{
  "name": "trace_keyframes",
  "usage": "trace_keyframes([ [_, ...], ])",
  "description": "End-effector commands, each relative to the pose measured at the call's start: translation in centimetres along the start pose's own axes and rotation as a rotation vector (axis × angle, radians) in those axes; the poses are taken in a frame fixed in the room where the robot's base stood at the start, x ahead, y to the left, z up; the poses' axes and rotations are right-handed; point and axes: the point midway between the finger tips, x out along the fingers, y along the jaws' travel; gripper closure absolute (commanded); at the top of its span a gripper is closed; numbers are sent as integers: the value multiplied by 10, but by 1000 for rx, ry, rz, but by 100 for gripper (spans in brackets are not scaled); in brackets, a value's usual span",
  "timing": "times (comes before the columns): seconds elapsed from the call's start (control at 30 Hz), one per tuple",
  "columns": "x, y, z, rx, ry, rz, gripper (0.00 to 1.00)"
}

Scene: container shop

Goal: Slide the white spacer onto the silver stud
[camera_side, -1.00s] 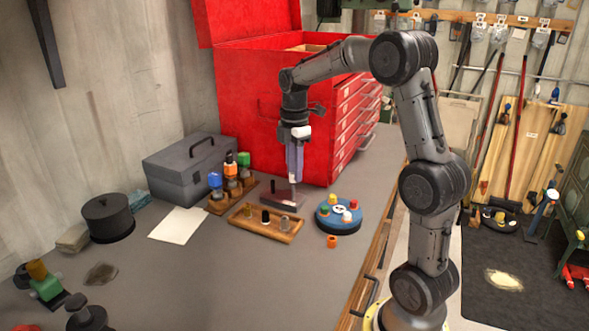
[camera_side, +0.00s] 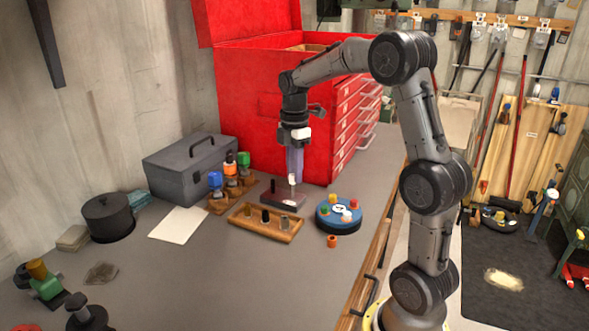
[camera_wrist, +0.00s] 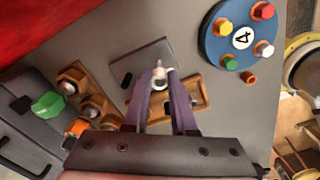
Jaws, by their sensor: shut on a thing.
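The white spacer (camera_side: 292,181) is between the fingertips of my gripper (camera_side: 294,176), which is shut on it. The spacer also shows in the wrist view (camera_wrist: 162,79). It is over the dark base plate (camera_side: 283,200), which shows in the wrist view too (camera_wrist: 143,60). A silver stud (camera_wrist: 158,64) shows as a small tip at the spacer's far edge in the wrist view. I cannot tell whether the spacer is around the stud or just above it. A black stud (camera_side: 273,186) stands at the plate's left part.
A wooden tray (camera_side: 247,229) with several pegs lies just in front of the plate. A round blue holder (camera_side: 326,224) with coloured pieces stands to the right, an orange ring (camera_side: 332,241) beside it.

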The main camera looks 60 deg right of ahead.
Motion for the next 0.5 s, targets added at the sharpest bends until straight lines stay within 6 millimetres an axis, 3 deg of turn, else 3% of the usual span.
trace_keyframes([
  [0.5,9,0,0,0,0,0,100],
])
